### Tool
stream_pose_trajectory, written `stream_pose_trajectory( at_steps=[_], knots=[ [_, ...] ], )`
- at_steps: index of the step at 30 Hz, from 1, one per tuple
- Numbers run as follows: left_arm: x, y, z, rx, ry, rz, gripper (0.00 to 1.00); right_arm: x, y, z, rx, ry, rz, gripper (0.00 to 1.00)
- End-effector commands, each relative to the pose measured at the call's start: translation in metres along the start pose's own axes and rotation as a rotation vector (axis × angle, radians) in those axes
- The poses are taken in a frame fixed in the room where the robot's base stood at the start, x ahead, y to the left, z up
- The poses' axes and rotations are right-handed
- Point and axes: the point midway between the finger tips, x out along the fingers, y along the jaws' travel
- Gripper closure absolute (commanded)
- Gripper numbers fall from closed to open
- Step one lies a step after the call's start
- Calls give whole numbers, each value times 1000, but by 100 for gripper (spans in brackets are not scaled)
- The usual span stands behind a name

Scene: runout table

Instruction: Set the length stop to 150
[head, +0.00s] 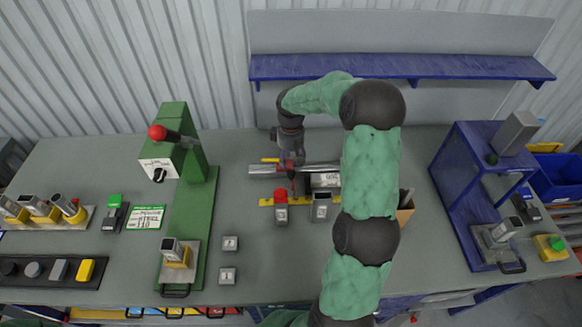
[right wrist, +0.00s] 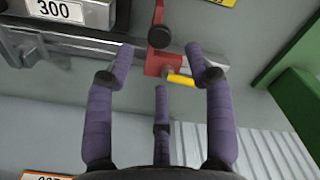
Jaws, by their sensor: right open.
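The length stop is a red block (right wrist: 158,63) with a yellow lever (right wrist: 180,79), on a grey steel rail (right wrist: 85,47) in the right wrist view. In the head view the yellow lever (head: 270,160) shows just left of my right gripper (head: 291,160), and the rail (head: 261,170) runs left to right below it. My right gripper also shows in the right wrist view (right wrist: 161,62); its fingers are spread, with the red block and lever beyond and between the tips. I cannot tell if they touch. A sign (right wrist: 57,9) reads 300. My left gripper is out of view.
A green press-like machine (head: 200,200) with a red knob stands left of the rail. A blue frame (head: 455,190) stands at the right. A red button box (head: 281,205) and a grey one are in front of the rail. A blue shelf (head: 440,67) hangs behind.

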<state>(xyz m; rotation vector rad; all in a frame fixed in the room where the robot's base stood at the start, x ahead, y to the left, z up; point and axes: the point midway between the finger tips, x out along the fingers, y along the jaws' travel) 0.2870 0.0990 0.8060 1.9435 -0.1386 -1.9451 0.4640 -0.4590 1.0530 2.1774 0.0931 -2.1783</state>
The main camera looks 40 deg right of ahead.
Motion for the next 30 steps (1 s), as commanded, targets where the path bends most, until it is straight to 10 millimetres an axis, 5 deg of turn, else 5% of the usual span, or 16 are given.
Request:
stream_pose_trajectory(
  at_steps=[10, 30],
  knots=[
    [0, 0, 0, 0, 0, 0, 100, -49, 0, 0, -1, 1, 1, 46],
    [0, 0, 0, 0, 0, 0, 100, -55, 0, 0, 0, 0, 0, 46]
  ],
)
